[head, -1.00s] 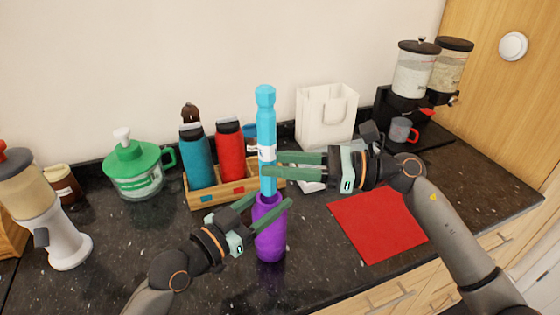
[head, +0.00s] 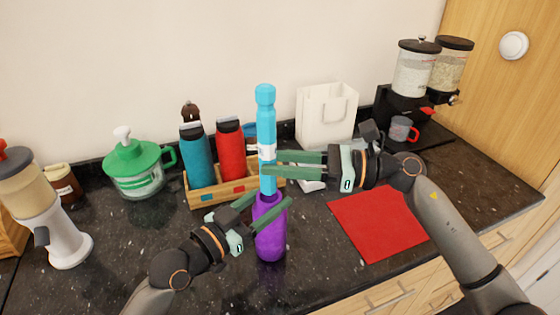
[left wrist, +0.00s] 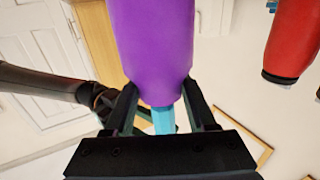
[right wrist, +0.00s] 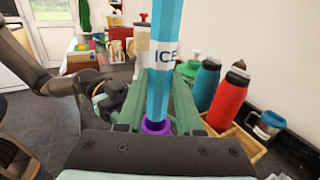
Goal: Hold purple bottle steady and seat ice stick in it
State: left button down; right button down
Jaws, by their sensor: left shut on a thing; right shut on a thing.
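The purple bottle (head: 271,240) stands upright on the dark counter. My left gripper (head: 268,204) is shut on its upper part; the bottle also fills the top of the left wrist view (left wrist: 152,45). The blue ice stick (head: 266,120) stands upright above the bottle, in line with it. My right gripper (head: 268,171) is shut on the stick just above the bottle's mouth. In the right wrist view the stick (right wrist: 162,75), lettered "ICE", has its lower end at the purple mouth ring (right wrist: 155,127). How deep it sits inside is hidden.
Behind stands a wooden box (head: 207,197) with a teal bottle (head: 196,155) and a red bottle (head: 230,145). A green-lidded jar (head: 137,170) is at left. A white bag (head: 326,118) is behind my right gripper, and a red mat (head: 378,222) lies at right.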

aim_at(279, 198)
jog(key=shift+f, duration=3.65)
jog(key=shift+f, duration=0.15)
jog(key=c, duration=0.9)
grip_release()
jog(key=o, duration=0.4)
jog(key=shift+f, duration=0.15)
jog(key=shift+s, duration=0.1)
